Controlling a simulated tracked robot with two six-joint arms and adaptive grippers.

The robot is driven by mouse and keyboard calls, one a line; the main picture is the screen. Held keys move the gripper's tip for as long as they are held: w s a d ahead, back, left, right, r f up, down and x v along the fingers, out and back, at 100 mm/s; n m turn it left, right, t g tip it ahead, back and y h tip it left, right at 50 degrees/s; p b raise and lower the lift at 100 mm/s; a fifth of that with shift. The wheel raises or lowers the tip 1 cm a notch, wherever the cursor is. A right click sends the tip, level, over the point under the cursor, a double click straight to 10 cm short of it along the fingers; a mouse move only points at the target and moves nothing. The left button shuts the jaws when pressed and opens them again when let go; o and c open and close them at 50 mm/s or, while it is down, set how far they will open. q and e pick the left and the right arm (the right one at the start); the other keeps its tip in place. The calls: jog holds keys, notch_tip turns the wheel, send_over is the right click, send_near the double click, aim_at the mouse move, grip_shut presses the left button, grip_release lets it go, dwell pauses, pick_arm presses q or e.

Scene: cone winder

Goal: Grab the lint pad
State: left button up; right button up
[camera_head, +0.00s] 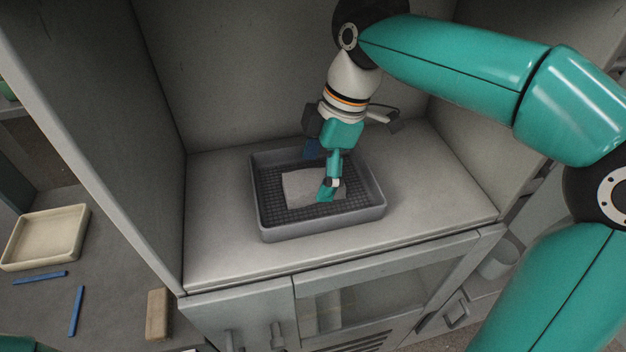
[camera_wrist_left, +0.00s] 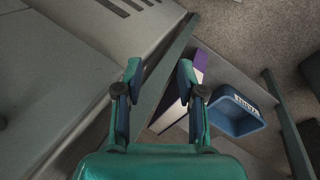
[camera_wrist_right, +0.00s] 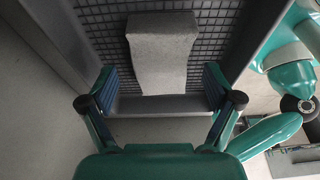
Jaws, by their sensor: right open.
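The lint pad (camera_head: 300,187) is a light grey, roughly rectangular pad. It lies on the dark gridded floor of a grey tray (camera_head: 320,226) in the alcove. My right gripper (camera_head: 322,178) reaches down into the tray at the pad, and its near finger covers part of the pad's right side. In the right wrist view the lint pad (camera_wrist_right: 161,52) lies beyond and between the parted fingertips of my right gripper (camera_wrist_right: 160,84), which hold nothing. My left gripper (camera_wrist_left: 159,72) is open and empty in the left wrist view, away from the tray.
The tray's raised walls surround the pad, and alcove walls stand behind and beside it. At left are a cream tray (camera_head: 45,238), blue strips (camera_head: 75,311) and a tan block (camera_head: 157,314). The left wrist view shows a blue bin (camera_wrist_left: 238,112) below.

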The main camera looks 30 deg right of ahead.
jog(key=shift+x, duration=0.9)
jog(key=shift+s, duration=0.1)
jog(key=c, duration=1)
jog(key=shift+r, duration=0.1)
